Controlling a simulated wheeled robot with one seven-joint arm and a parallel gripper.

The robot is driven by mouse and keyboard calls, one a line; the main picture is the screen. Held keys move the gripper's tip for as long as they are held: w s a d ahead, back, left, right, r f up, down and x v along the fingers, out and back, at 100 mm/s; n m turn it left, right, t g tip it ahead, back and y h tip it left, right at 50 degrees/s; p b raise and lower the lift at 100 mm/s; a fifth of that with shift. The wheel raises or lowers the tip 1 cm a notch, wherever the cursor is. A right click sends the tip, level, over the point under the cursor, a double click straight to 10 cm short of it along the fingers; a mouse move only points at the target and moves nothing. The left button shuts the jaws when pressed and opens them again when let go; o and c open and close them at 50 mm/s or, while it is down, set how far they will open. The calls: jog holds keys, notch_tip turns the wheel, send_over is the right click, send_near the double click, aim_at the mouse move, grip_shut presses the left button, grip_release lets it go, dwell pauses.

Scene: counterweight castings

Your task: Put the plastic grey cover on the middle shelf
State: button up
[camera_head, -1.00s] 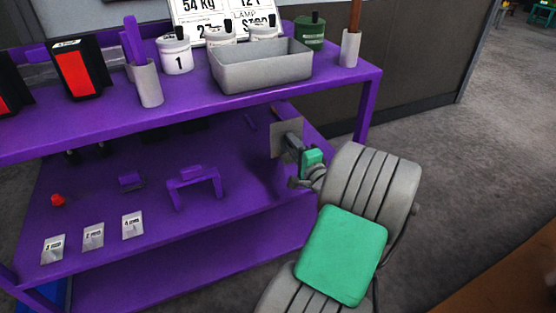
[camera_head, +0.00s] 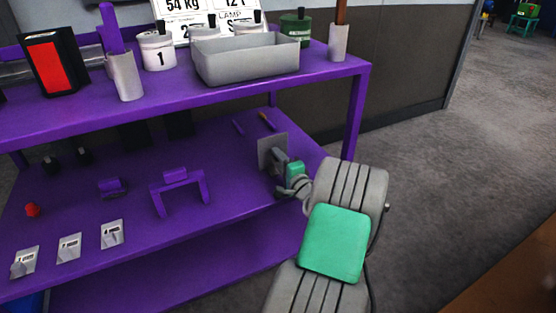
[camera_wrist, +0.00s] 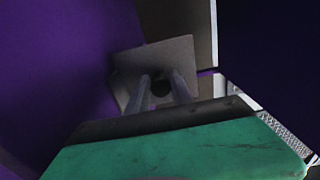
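The plastic grey cover (camera_head: 272,153) is a flat square plate, held upright or nearly so at the right part of the purple middle shelf (camera_head: 135,220). My gripper (camera_head: 288,170) comes in from the right, below the top shelf, and is shut on the cover. In the wrist view, the two fingers (camera_wrist: 165,88) reach to the back of the cover (camera_wrist: 155,58), with a dark round part between them. Whether the cover touches the shelf I cannot tell.
The middle shelf carries a purple bracket (camera_head: 180,190), a red knob (camera_head: 33,209) and several label tags (camera_head: 112,234). The top shelf (camera_head: 190,103) overhangs, holding a grey tray (camera_head: 247,60) and canisters. A shelf post (camera_head: 355,112) stands right of the cover. Bare shelf lies between bracket and cover.

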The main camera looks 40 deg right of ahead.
jog(key=o, duration=0.4)
jog(key=shift+r, duration=0.15)
jog(key=shift+s, duration=0.25)
jog(key=p+v, duration=0.3)
jog(key=v, duration=0.8)
jog(key=shift+s+a, duration=0.15)
jog(key=shift+s, duration=0.1)
